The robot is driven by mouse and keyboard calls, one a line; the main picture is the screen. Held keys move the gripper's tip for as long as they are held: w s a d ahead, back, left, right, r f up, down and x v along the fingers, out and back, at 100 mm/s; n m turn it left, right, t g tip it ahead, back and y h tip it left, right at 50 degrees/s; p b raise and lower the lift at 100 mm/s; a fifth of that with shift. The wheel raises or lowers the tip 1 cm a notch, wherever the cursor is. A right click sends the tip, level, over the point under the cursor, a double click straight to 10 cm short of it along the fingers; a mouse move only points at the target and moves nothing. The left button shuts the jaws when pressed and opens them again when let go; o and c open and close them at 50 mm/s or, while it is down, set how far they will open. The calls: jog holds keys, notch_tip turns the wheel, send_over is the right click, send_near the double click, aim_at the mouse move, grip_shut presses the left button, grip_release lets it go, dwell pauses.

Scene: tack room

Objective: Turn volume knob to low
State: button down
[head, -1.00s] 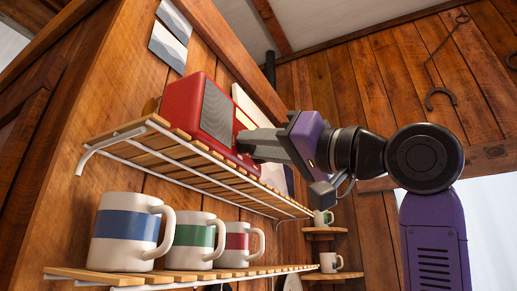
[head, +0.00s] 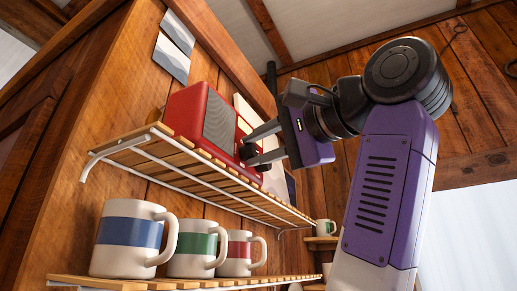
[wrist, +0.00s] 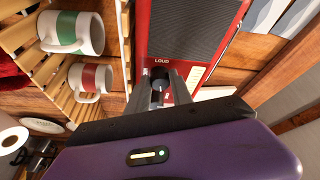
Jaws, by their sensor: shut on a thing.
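The red radio (head: 190,108) with a grey speaker grille stands on the upper slatted shelf. In the wrist view its red front (wrist: 212,50) carries the label "LOUD" (wrist: 162,61). The dark volume knob (wrist: 157,94) sits just below that label, partly hidden between the fingers. My gripper (head: 247,150) reaches the radio's front from the right, with one finger above the knob and one below it. It is shut on the knob. Its fingers also show in the wrist view (wrist: 160,98). I cannot make out the knob's pointer.
The upper shelf (head: 150,150) has a white wire frame below the radio. Mugs with blue (head: 130,235), green (head: 198,245) and red (head: 240,252) bands stand on the lower shelf. Pale cards (head: 172,52) hang on the plank wall. Open room lies to the right.

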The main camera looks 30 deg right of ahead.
jog(key=shift+m+g, duration=0.4)
jog(key=shift+m, duration=0.6)
jog(key=c, duration=1.1)
grip_release()
jog(key=s+b, duration=0.1)
jog(key=b, duration=0.2)
jog(key=s+d+b, duration=0.1)
jog(key=b, duration=0.1)
jog(key=shift+s+f+h, duration=0.25)
jog(key=shift+s+h, duration=0.05)
jog(key=b+v, duration=0.2)
jog(key=v, duration=0.1)
jog(key=b+v, duration=0.1)
jog(key=v, duration=0.1)
jog(key=shift+a+r, duration=0.1)
jog(key=shift+r, duration=0.15)
